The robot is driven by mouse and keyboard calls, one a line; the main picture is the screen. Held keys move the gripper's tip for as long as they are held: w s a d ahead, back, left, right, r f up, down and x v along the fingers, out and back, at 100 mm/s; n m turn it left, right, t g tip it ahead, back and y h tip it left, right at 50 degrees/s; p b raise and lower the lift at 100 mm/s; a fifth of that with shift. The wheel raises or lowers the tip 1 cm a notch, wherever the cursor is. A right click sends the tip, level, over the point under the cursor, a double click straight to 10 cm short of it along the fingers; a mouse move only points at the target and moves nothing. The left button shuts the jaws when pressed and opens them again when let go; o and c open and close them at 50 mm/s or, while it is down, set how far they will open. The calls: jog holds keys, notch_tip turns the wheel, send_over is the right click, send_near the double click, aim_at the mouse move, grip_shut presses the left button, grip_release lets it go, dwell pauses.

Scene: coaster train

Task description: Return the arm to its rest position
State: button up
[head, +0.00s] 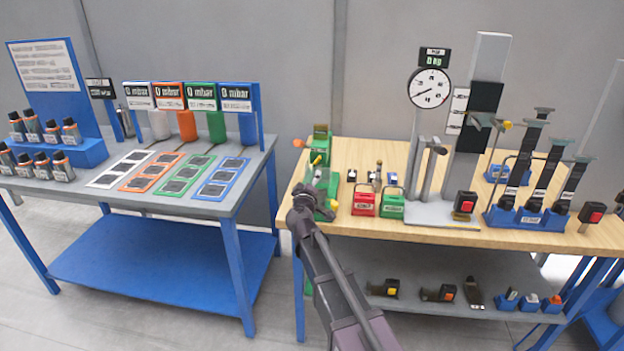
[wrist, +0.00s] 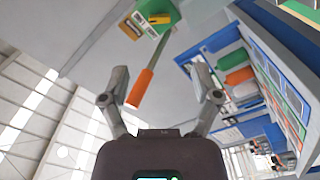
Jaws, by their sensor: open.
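My arm reaches up from the bottom of the head view to the left end of the wooden bench (head: 400,160). My gripper (head: 316,178) is small there, at the green device (head: 320,140), and covers part of it. In the wrist view my gripper (wrist: 160,74) has its two fingers spread wide apart. The rod runs up toward a green block with a yellow part (wrist: 155,18). I cannot tell whether a finger touches the handle.
Red (head: 364,203) and green (head: 391,207) boxes stand right of my gripper. A dial gauge stand (head: 429,88) and a blue rack of black levers (head: 525,218) are further right. A blue-framed table (head: 160,208) with bottles and coloured mats is left, across a floor gap.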

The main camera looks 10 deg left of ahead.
dwell(0.3)
jog(key=s+d+f+m+g+h+p, duration=0.1)
jog(key=s+d+f+m+g+h, duration=0.15)
jog(key=d, duration=0.55)
jog(key=s+d+f+m+g+h, duration=0.1)
jog(key=s+d+f+m+g, duration=0.25)
jog(key=d, duration=0.45)
jog(key=s+d+f+m+g+h+p, duration=0.1)
jog(key=s+d+f+m+g+h, duration=0.2)
jog(key=d, duration=0.5)
jog(key=s+d+f+g+y, duration=0.1)
jog(key=s+g+y, duration=0.1)
jog(key=s, duration=0.4)
jog(key=s+d+f+m+g+y+p, duration=0.1)
jog(key=s+f+g+y, duration=0.1)
jog(key=s+g, duration=0.2)
jog(key=s+d+f+g+y+p, duration=0.1)
jog(key=s+d+f+g+y, duration=0.1)
jog(key=s, duration=0.8)
jog(key=shift+s+f+g+y, duration=0.2)
jog(key=shift+s+g+y, duration=0.05)
jog(key=shift+g+y, duration=0.3)
